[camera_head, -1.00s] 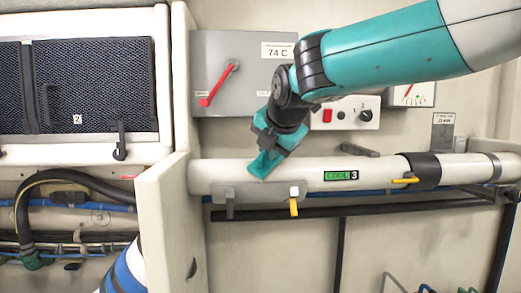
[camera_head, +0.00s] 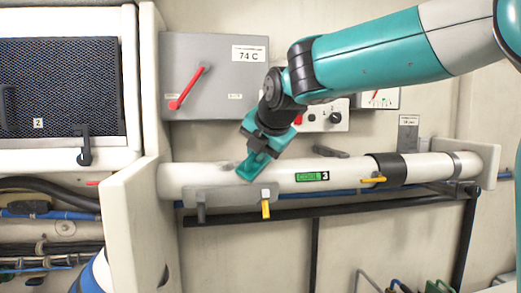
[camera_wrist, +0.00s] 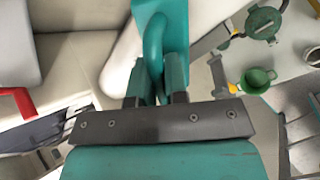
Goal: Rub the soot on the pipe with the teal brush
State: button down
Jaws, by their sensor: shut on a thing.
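The white pipe (camera_head: 345,172) runs across the wall panel in the head view, with a green label reading "COOL" and a 3. The teal brush (camera_head: 252,165) is held in my gripper (camera_head: 264,146), its lower end at the pipe's upper front side, left of the label; contact looks likely but is hard to confirm. In the wrist view, my gripper (camera_wrist: 164,92) is shut on the brush's handle (camera_wrist: 155,45). A small greyish patch (camera_head: 230,167) shows on the pipe just left of the brush; I cannot tell whether it is soot.
A grey plate with a yellow lever (camera_head: 265,207) sits along the pipe's lower front. A grey box with a red lever (camera_head: 187,88) and a switch panel (camera_head: 325,117) are above. A white partition (camera_head: 130,215) stands left. In the wrist view a green cup (camera_wrist: 257,79) is right.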

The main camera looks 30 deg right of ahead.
jog(key=w+a+p, duration=0.3)
jog(key=a, duration=0.6)
jog(key=shift+a+p, duration=0.15)
jog(key=shift+p, duration=0.25)
dwell(0.4)
jog(key=shift+w+a+r+p+v, duration=0.1)
jog(key=shift+p+v, duration=0.5)
jog(key=shift+v, duration=0.35)
jog(key=shift+w+a+r+p+v, duration=0.15)
jog(key=shift+p+v, duration=0.45)
jog(key=shift+v, duration=0.35)
jog(key=shift+w+a+r+p+v, duration=0.1)
jog(key=shift+p+v, duration=0.5)
jog(key=shift+v, duration=0.4)
jog(key=p+v, duration=0.2)
jog(key=v, duration=0.1)
jog(key=shift+w+a+r, duration=0.15)
jog(key=shift+w+r, duration=0.05)
jog(key=shift+f, duration=0.15)
